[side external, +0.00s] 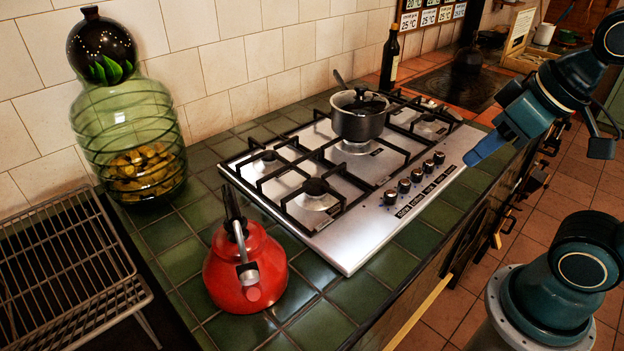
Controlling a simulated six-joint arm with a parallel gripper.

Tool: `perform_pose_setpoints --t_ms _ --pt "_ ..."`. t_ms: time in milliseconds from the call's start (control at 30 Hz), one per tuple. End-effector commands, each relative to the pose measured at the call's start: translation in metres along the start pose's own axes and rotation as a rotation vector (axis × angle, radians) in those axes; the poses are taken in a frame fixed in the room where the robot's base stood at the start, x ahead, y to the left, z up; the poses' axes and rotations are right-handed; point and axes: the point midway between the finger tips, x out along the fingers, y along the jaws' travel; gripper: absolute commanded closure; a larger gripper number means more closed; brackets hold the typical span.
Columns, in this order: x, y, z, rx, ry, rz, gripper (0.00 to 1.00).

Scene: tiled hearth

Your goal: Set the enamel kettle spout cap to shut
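The red enamel kettle (225,272) stands upright on the green tiles at the front, left of the hob. Its black handle (232,207) rises above the lid. A grey metal piece (247,273), which seems to belong to the spout cap, sits at the spout on the side facing the camera. The spout's round end (253,293) looks pale red. I cannot tell whether the cap is open or shut. My gripper (477,155), with blue fingers, is in the air at the upper right, well apart from the kettle. Its fingers overlap in this view, so their opening is unclear.
A steel gas hob (350,258) with black grates lies between the kettle and my gripper. A dark pot (357,122) stands on it. A large green glass jar (120,130) and a wire rack (60,270) are on the left. A dark bottle (390,62) stands behind.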

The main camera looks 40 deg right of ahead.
Motion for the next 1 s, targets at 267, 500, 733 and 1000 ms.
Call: perform_pose_setpoints --t_ms 267,500,733,1000 --pt "-0.001 -0.002 -0.005 0.006 -0.007 -0.006 0.47" --pt "-0.002 -0.016 -0.033 0.046 -0.055 -0.031 0.47" --pt "0.001 -0.044 -0.074 0.110 -0.135 -0.056 0.47" --pt "0.015 -0.090 -0.118 0.186 -0.231 -0.061 0.47"
